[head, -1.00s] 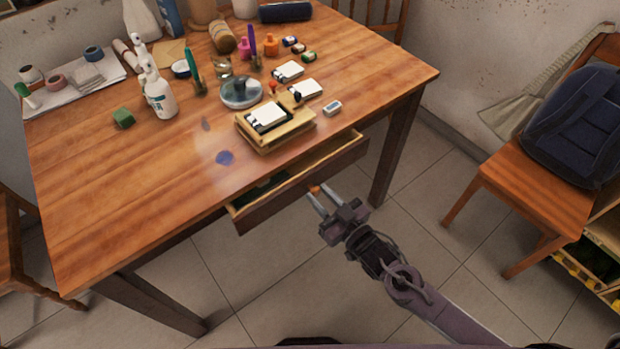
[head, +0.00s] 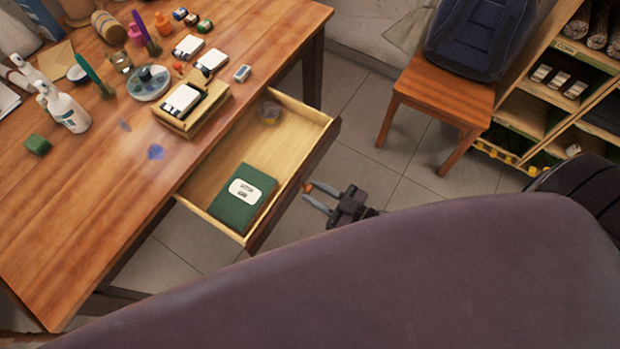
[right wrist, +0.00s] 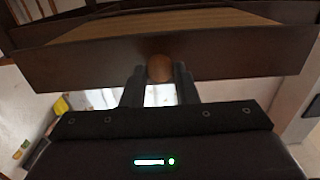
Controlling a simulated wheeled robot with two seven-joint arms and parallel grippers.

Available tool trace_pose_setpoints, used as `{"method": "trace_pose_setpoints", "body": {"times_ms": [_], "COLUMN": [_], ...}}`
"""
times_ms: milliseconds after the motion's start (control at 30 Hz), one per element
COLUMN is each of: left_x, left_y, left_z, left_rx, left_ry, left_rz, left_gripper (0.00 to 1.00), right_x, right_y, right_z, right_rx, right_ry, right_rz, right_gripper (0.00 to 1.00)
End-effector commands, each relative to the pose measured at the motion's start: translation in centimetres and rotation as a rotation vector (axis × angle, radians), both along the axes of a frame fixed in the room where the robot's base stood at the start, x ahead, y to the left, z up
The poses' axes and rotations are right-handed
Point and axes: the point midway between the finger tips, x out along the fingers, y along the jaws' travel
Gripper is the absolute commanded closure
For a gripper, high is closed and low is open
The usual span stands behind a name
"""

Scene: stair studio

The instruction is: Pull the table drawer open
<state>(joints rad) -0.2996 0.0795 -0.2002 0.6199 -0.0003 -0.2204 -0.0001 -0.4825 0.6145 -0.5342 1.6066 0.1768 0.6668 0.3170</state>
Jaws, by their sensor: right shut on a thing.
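The table drawer (head: 285,128) stands well out from the wooden table (head: 95,190) in the head view. In the right wrist view the fingers (right wrist: 159,88) stand on both sides of the round knob (right wrist: 160,68) on the dark drawer front (right wrist: 90,62). My left gripper is not in view.
A chair (head: 440,95) with a dark blue backpack (head: 470,40) stands at the upper right, beside an open shelf (head: 560,75). Bottles, a wooden tray (head: 205,112) and other small items stand on the tabletop. Tiled floor is clear between drawer and chair.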

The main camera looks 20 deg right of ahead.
Motion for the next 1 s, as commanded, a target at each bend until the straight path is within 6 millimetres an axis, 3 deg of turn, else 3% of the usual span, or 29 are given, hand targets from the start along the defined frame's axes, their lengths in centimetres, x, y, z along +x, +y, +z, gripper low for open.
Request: {"method": "trace_pose_setpoints", "body": {"times_ms": [300,333,500,800,1000], "left_x": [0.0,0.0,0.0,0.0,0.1], "left_y": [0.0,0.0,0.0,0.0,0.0], "left_z": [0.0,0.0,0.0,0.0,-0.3], "left_rx": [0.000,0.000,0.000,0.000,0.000], "left_ry": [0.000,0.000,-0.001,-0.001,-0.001], "left_rz": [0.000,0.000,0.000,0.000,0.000], "left_gripper": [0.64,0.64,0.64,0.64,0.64], "right_x": [-0.1,-0.1,-0.1,-0.3,-2.6], "right_y": [0.0,0.0,0.0,-0.2,-1.8], "right_z": [-0.1,-0.1,-0.1,-0.1,-0.2], "right_rx": [0.000,0.000,-0.001,-0.001,-0.002], "right_ry": [0.002,0.002,0.001,0.002,0.005], "right_rz": [0.001,0.001,0.001,0.000,0.002], "right_gripper": [1.00,0.72,0.53,0.53,0.53]}}
